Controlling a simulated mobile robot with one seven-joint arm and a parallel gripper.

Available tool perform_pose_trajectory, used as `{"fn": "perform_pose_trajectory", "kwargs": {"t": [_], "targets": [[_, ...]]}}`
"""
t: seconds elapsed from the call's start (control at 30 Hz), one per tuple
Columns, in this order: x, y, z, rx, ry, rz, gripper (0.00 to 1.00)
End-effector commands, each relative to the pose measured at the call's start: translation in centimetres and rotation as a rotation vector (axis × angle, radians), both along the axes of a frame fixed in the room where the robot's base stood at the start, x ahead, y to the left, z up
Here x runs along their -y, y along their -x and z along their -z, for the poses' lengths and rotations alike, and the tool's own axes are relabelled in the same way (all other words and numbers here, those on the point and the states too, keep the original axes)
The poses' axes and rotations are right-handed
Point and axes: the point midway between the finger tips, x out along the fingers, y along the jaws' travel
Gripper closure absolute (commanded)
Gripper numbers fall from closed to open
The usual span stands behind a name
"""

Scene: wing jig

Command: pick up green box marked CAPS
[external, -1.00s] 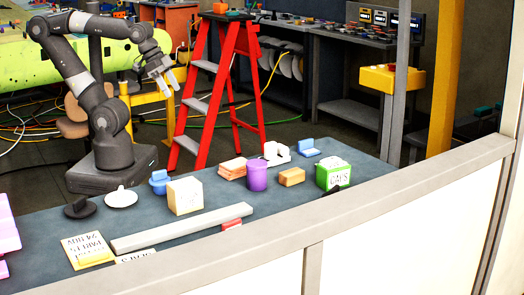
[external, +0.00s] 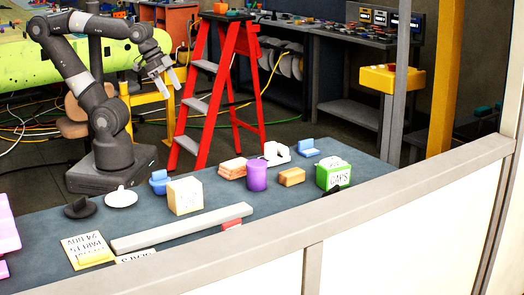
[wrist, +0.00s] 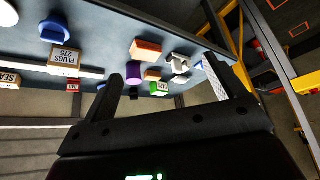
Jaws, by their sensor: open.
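The green box marked CAPS (external: 333,175) stands on the dark workbench at its right part, with a white top and white label. In the wrist view the green box (wrist: 159,89) shows small and far off, between the fingers. My gripper (external: 170,86) is raised in the air above the back of the bench, well to the left of the box and apart from it. In the wrist view my gripper (wrist: 162,72) has its two dark fingers spread with nothing between them.
Near the green box are a purple cup (external: 257,177), a wooden block (external: 291,177), a white holder (external: 276,153) and a blue holder (external: 306,147). A cream box (external: 185,196) and long grey bar (external: 185,228) lie leftward. A red stepladder (external: 203,95) stands behind the bench.

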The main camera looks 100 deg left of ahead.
Motion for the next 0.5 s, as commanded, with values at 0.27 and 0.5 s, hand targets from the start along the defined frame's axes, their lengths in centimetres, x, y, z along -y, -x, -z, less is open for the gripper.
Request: {"fn": "perform_pose_trajectory", "kwargs": {"t": [0.27,0.5], "targets": [[0.0,0.0,0.0,0.0,0.0,0.0,0.0],[0.2,-1.5,-0.9,-0.01,0.003,0.024,0.0]]}}
